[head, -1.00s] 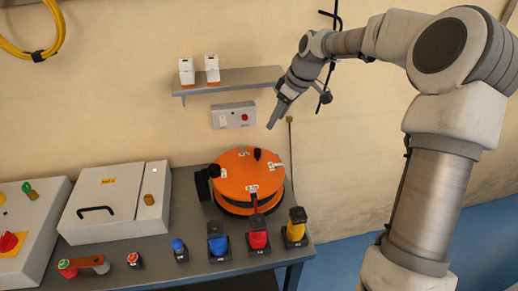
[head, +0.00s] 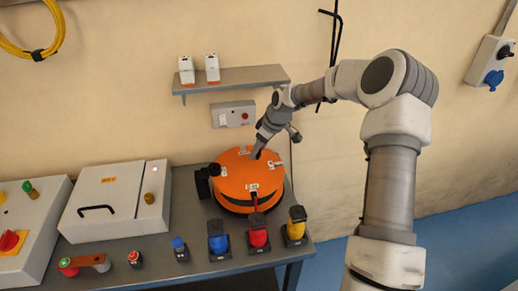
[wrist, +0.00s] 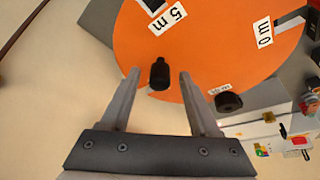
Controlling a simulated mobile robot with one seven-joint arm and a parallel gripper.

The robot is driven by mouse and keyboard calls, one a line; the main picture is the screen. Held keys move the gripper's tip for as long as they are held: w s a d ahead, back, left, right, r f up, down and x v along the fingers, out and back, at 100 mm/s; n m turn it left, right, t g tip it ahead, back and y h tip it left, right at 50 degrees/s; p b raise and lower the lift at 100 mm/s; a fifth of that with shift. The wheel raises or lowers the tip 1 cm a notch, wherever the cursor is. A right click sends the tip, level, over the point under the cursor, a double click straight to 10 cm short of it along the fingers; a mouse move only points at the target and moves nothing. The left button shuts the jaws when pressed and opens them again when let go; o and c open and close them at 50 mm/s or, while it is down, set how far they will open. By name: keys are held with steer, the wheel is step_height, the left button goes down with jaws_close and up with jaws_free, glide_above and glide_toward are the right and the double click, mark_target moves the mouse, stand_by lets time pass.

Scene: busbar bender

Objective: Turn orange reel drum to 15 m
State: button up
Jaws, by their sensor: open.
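The orange reel drum (head: 235,180) lies flat on the grey bench, its disc top facing up with white labels. In the wrist view the orange top (wrist: 215,60) carries a "5 m" label (wrist: 166,18) and a "0 m" label (wrist: 264,32); a third label is partly hidden and unreadable. A black upright knob (wrist: 159,76) stands near the drum's edge, beside the "5 m" label. My gripper (head: 257,152) is at the drum's back edge. Its fingers (wrist: 158,72) are open, one on each side of the knob, with gaps showing. A second dark knob (wrist: 229,102) is outside the right finger.
A black block (head: 204,181) stands at the drum's left. Blue (head: 217,238), red (head: 258,232) and yellow (head: 296,225) connectors stand in front of it. A wall shelf (head: 235,78) and a grey wall box (head: 234,114) are behind. Grey enclosures fill the bench's left.

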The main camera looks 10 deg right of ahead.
steer(key=shift+c, duration=0.3)
jaws_close()
stand_by(1.2)
